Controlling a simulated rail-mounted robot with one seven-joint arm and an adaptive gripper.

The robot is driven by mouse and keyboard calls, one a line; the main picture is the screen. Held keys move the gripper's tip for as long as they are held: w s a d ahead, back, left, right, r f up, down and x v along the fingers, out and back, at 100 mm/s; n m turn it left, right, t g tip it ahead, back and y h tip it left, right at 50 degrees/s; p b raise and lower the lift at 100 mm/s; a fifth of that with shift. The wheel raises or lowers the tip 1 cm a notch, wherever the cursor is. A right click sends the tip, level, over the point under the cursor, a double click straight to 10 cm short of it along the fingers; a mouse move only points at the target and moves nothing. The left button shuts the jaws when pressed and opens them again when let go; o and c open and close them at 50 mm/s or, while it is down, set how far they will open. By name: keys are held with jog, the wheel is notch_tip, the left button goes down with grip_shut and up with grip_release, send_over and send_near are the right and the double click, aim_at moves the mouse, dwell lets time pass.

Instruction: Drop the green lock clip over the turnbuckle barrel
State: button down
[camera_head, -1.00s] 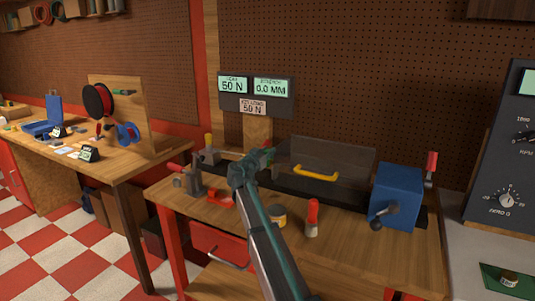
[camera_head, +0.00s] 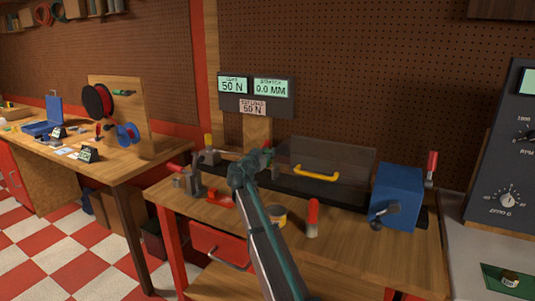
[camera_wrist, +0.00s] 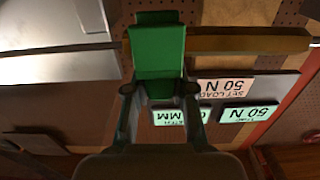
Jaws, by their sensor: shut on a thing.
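In the wrist view, my gripper (camera_wrist: 160,95) is shut on the green lock clip (camera_wrist: 158,48), a bright green block-like piece held between the two fingers. A long brass-brown bar, which looks like the turnbuckle barrel (camera_wrist: 245,42), runs across behind the clip, with a thin dark rod continuing to the left. The clip overlaps the bar in this view. I cannot tell whether it touches or sits around it. In the head view, my gripper (camera_head: 262,158) is over the rear of the wooden bench, and my arm hides most of the barrel area.
A grey guard with a yellow handle (camera_head: 316,173) stands right of my gripper, with a blue box (camera_head: 396,196) beyond it. A red-handled tool (camera_head: 313,217) and a small tin (camera_head: 277,215) stand on the bench. A display panel (camera_head: 256,93) reading 50 N and 0.0 MM is behind.

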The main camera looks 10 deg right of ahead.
jog(key=c, duration=0.9)
grip_release()
jog(key=shift+s, duration=0.1)
jog(key=v, duration=1.2)
